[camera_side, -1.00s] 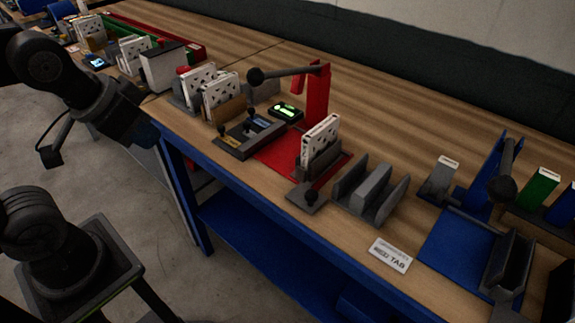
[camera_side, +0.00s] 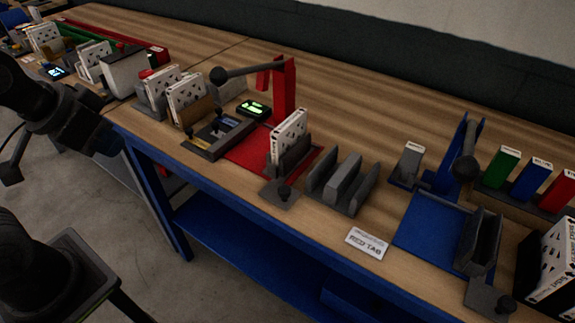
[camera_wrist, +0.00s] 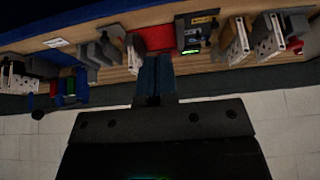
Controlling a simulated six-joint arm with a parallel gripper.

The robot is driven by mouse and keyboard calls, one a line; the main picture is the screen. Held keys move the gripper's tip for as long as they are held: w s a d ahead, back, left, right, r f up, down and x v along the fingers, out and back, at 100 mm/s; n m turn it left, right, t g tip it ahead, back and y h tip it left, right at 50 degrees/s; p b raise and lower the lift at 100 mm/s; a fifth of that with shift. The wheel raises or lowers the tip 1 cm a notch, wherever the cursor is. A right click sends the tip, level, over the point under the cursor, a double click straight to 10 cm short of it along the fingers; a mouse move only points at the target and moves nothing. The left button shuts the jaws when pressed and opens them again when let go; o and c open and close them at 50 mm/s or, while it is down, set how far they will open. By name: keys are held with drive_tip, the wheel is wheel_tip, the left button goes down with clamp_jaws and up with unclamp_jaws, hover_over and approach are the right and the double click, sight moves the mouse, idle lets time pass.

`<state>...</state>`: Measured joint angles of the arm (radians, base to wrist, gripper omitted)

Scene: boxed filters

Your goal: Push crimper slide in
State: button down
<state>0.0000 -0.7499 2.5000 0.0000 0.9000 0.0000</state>
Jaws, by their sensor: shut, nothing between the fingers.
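The crimper is a red press (camera_side: 284,88) with a long dark lever, raised over a red base (camera_side: 248,150). A white patterned filter (camera_side: 289,135) stands upright in a grey holder above the slide. My gripper (camera_wrist: 156,75) shows in the wrist view with its two blue fingers close together, shut and empty. The red base (camera_wrist: 153,38) appears beyond the fingertips. In the side view my gripper is dark at the left, off the table's front edge and well apart from the slide; its fingertips are unclear there.
A grey slotted rack (camera_side: 343,184) stands right of the slide. A control panel (camera_side: 219,137) and more filters (camera_side: 186,98) stand left. A RED TAG label (camera_side: 367,243) lies near the front edge. A blue press (camera_side: 458,150) stands farther right. Floor space lies before the table.

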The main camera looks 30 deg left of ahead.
drive_tip(key=c, duration=1.8)
unclamp_jaws()
drive_tip(key=shift+o, duration=0.6)
drive_tip(key=shift+w+r, duration=0.1)
drive_tip(key=shift+r, duration=0.05)
drive_tip(key=o, duration=0.6)
drive_tip(key=w+d+r, duration=0.1)
drive_tip(key=w, duration=0.1)
drive_tip(key=w+d+r+m+g, duration=0.1)
drive_tip(key=w+r, duration=0.1)
drive_tip(key=w+d+r+m+g, duration=0.1)
drive_tip(key=w, duration=0.2)
drive_tip(key=shift+w+r, duration=0.1)
drive_tip(key=shift+r, duration=0.25)
drive_tip(key=shift+o, duration=1.1)
drive_tip(key=w+d+r+m+g, duration=0.1)
drive_tip(key=w+d+m+g, duration=0.1)
drive_tip(key=w+d, duration=0.2)
drive_tip(key=w, duration=0.3)
drive_tip(key=shift+d, duration=0.2)
drive_tip(key=m+g+y, duration=0.3)
drive_tip(key=m+g, duration=0.2)
hover_over(285, 189)
drive_tip(key=w+d, duration=0.4)
wheel_tip(285, 189, down, 11)
drive_tip(key=x, duration=1.3)
drive_tip(key=shift+a+f, duration=0.1)
drive_tip(key=shift+a, duration=0.15)
clamp_jaws()
